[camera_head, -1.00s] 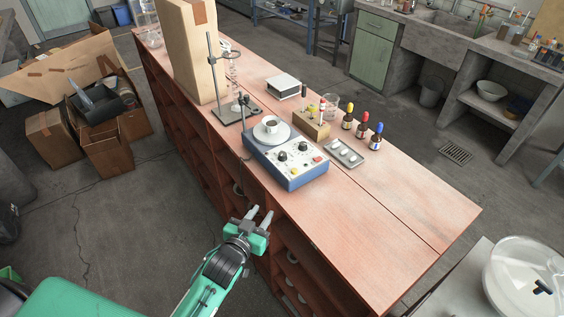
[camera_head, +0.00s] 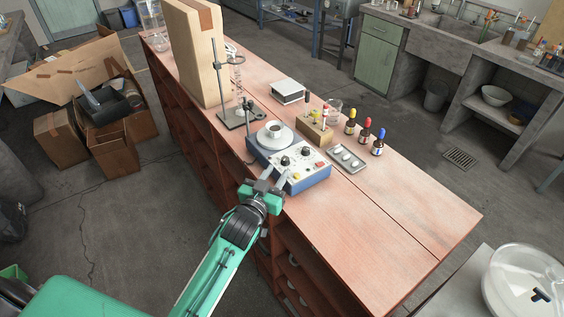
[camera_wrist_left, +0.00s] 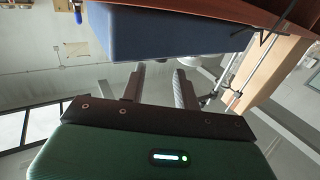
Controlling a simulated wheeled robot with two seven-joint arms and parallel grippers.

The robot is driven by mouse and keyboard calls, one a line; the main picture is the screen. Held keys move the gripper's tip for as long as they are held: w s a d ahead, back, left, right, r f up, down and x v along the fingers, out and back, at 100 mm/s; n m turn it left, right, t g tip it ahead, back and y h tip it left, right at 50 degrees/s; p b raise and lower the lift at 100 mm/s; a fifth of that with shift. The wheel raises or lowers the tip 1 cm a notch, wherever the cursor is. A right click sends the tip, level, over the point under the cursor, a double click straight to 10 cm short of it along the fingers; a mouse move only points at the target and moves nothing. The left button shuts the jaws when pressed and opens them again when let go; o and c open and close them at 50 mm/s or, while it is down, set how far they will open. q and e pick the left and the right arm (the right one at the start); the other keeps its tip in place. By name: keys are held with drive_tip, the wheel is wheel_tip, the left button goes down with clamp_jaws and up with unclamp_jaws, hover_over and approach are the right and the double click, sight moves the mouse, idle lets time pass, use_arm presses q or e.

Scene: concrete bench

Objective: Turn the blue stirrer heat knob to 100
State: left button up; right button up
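The blue stirrer (camera_head: 300,178) sits on the wooden bench with a white top panel and a white cup on its plate. Two black knobs show on the panel, a left knob (camera_head: 285,161) and a right knob (camera_head: 306,151); their markings are too small to read. My left gripper (camera_head: 268,179) is at the stirrer's front left edge, with its fingers apart and nothing between them. In the left wrist view the fingers (camera_wrist_left: 158,85) are spread below the stirrer's blue side (camera_wrist_left: 165,35); the knobs are hidden there. My right gripper is not in view.
A metal tray (camera_head: 347,158), a wooden block with vials (camera_head: 314,131) and several dropper bottles (camera_head: 364,132) stand right of the stirrer. A retort stand (camera_head: 222,85) and a tall cardboard box (camera_head: 190,55) are behind. The bench's near right end is clear.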

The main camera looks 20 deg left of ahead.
sight(284, 162)
use_arm(q)
drive_tip(key=shift+w+d+p, duration=0.15)
drive_tip(key=shift+w, duration=1.05)
drive_tip(key=shift+w+d+p, duration=0.15)
drive_tip(key=shift+w, duration=1)
clamp_jaws()
